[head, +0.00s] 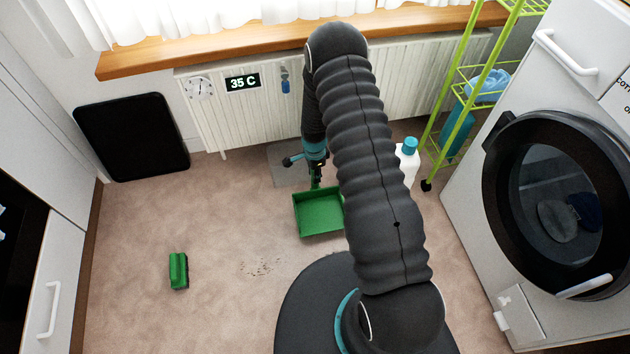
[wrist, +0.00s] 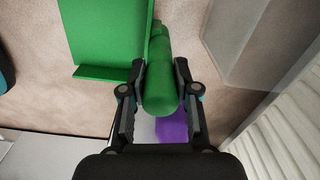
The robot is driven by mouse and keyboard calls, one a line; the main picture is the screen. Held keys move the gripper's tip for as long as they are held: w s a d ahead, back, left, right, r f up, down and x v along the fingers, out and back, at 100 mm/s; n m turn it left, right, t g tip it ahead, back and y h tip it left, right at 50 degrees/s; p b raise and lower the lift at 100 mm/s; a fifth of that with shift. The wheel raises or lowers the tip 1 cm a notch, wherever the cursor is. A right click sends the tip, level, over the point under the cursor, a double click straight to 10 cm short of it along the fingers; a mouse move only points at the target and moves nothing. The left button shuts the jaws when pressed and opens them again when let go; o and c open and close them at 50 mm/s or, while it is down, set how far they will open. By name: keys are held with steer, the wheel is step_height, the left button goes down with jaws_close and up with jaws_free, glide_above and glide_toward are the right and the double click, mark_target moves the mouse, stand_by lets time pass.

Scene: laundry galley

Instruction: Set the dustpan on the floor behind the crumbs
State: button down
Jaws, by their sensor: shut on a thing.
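The green dustpan (head: 318,213) is beyond the crumbs (head: 262,267) and a little to their right, its tray facing up. My gripper (head: 315,180) is shut on its handle at the far side of the tray. In the wrist view the handle (wrist: 160,92) sits between both fingers of my gripper (wrist: 160,72), and the tray (wrist: 105,35) extends to the upper left. I cannot tell whether the tray touches the floor. The crumbs are a thin brown scatter on the beige floor. My arm covers the floor to the right of the tray.
A green brush or block (head: 178,270) lies left of the crumbs. A white bottle with a teal cap (head: 409,146) and a lime-green rack (head: 462,75) stand right of my arm. The radiator (head: 235,120) is behind, the washing machine (head: 560,200) at right. The left floor is mostly clear.

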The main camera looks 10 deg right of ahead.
step_height(320, 180, up, 4)
steer(key=shift+r, duration=0.2)
steer(key=shift+a+r, duration=0.1)
steer(key=shift+r, duration=0.2)
steer(key=s+a+r+b, duration=0.25)
steer(key=a+b, duration=0.35)
steer(key=a, duration=0.9)
steer(key=w+a+f+b, duration=0.1)
steer(key=a+f, duration=1)
steer(key=shift+f, duration=0.25)
steer(key=shift+a, duration=0.1)
